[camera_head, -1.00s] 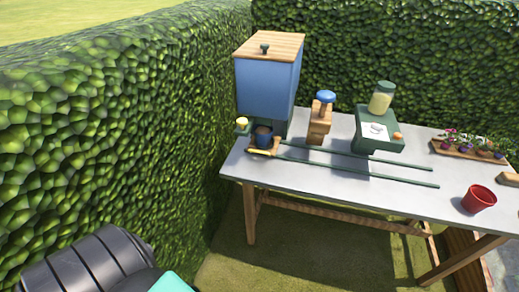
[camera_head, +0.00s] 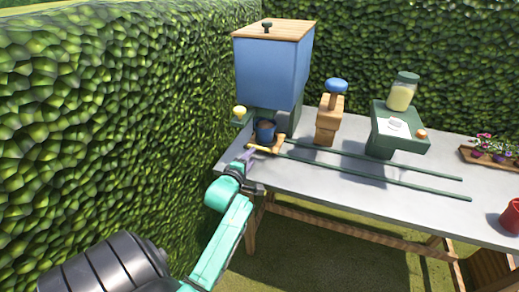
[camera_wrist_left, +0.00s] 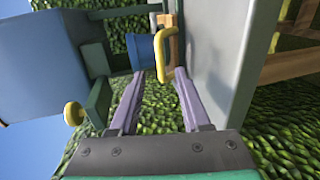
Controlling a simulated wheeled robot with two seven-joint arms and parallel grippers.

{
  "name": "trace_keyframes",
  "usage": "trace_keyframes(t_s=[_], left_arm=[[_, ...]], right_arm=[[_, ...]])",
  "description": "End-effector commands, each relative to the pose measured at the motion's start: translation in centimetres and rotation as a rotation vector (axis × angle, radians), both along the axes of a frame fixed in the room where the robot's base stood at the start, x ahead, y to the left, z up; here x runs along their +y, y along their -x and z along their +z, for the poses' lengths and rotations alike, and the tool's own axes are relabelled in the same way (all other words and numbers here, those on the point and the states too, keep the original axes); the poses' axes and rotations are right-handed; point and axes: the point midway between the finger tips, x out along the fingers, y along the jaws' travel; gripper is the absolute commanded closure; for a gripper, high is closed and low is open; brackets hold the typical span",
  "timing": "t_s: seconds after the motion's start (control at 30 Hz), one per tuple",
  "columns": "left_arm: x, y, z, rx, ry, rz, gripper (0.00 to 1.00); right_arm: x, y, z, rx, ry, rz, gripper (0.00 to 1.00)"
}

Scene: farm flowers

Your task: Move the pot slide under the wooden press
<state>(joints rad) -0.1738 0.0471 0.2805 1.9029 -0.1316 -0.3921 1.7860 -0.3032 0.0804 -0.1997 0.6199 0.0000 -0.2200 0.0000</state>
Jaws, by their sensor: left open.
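The pot slide (camera_head: 276,149) is a small wooden carriage with a yellow handle, at the left end of two green rails. A blue pot (camera_head: 265,130) with brown fill stands on it, under the blue hopper. The wooden press (camera_head: 325,121) with a blue knob stands to its right, behind the rails. My left gripper (camera_head: 253,158) is open and empty at the table's left edge, just in front of the handle. In the left wrist view, the yellow handle (camera_wrist_left: 161,57) is just beyond the open fingertips (camera_wrist_left: 159,76). My right gripper is not in view.
The blue hopper (camera_head: 268,72) with a wooden lid rises over the slide. The green rails (camera_head: 375,178) run right along the grey table (camera_head: 330,190) and look clear. A green stand (camera_head: 383,146) with a jar, a flower tray (camera_head: 487,158) and a red pot (camera_head: 511,216) are further right.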

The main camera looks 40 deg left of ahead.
Motion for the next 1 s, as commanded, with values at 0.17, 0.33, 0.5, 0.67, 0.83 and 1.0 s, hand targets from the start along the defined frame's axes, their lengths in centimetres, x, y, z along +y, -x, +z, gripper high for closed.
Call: trace_keyframes(t_s=[0.17, 0.33, 0.5, 0.67, 0.83, 1.0], left_arm=[[1.5, -4.5, -1.0, 0.0, -0.001, -0.001, 0.53], [2.4, -6.9, -1.7, 0.002, 0.001, -0.001, 0.53], [2.5, -7.5, -1.7, 0.001, -0.001, -0.002, 0.53], [2.5, -7.5, -1.7, 0.001, 0.0, -0.002, 0.57], [2.5, -7.5, -1.8, 0.002, 0.0, -0.002, 1.0], [2.5, -7.4, -1.8, 0.002, 0.0, -0.002, 1.0]], right_arm=[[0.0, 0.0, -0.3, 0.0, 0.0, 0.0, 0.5], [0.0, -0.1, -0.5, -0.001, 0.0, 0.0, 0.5], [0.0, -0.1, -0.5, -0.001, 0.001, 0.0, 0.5], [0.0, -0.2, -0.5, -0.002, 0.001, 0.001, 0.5], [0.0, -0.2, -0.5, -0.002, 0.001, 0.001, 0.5], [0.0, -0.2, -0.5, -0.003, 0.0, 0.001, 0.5]])
